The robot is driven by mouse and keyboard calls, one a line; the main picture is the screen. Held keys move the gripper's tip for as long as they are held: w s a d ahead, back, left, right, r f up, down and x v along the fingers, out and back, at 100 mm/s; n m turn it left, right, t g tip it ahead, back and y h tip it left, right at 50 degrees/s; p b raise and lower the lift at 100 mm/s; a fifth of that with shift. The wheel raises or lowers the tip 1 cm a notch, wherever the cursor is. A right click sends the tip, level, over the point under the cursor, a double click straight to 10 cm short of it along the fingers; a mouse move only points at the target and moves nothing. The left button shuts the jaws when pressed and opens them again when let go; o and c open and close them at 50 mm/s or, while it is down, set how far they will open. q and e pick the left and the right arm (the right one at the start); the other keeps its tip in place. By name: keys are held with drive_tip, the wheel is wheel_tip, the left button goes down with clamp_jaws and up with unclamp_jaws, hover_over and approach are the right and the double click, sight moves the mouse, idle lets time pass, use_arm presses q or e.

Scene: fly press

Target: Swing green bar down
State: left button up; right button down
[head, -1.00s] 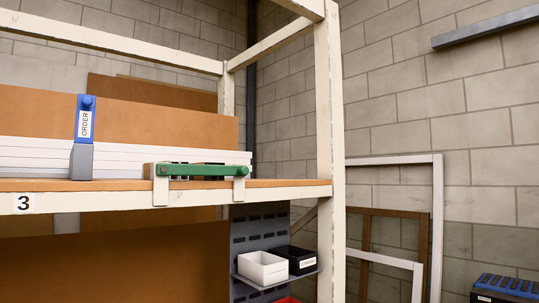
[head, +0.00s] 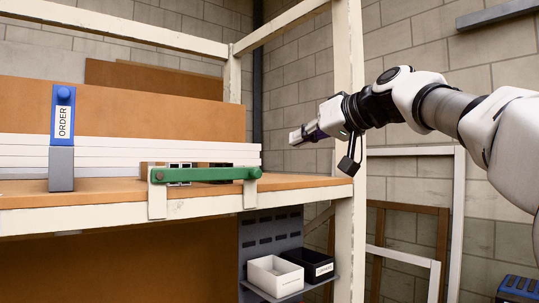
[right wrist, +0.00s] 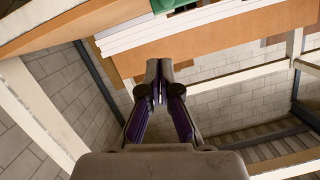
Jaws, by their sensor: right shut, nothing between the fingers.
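The green bar (head: 205,174) lies level across the front edge of the shelf in the head view, between two cream brackets, with a round end at each side. A small part of something green (right wrist: 179,5) shows at the top of the right wrist view; I cannot tell if it is the bar. My right gripper (head: 293,139) is shut and empty, to the right of the bar and a little higher, apart from it and left of the cream post. In the right wrist view its fingertips (right wrist: 159,64) are together. My left gripper is not in view.
A blue upright labelled ORDER (head: 62,135) stands left of the bar. White boards (head: 110,160) lie stacked behind it. The cream post (head: 347,220) stands to the right. A white bin (head: 272,278) and a black bin (head: 310,262) sit below. Space in front of the bar is clear.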

drive_tip(key=w+a+p, duration=0.6)
drive_tip(key=w+p, duration=0.1)
use_arm(q)
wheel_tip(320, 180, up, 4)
drive_tip(key=b, duration=0.3)
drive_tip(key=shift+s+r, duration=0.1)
use_arm(e)
drive_tip(key=f, duration=0.1)
drive_tip(key=s+f, duration=0.1)
drive_tip(key=f, duration=0.1)
drive_tip(key=a+f, duration=0.1)
drive_tip(key=shift+s+f, duration=0.2)
drive_tip(key=shift+f, duration=0.05)
drive_tip(key=shift+w+f, duration=0.1)
drive_tip(key=shift+w, duration=0.05)
drive_tip(key=shift+d+f, duration=0.1)
drive_tip(key=shift+d, duration=0.05)
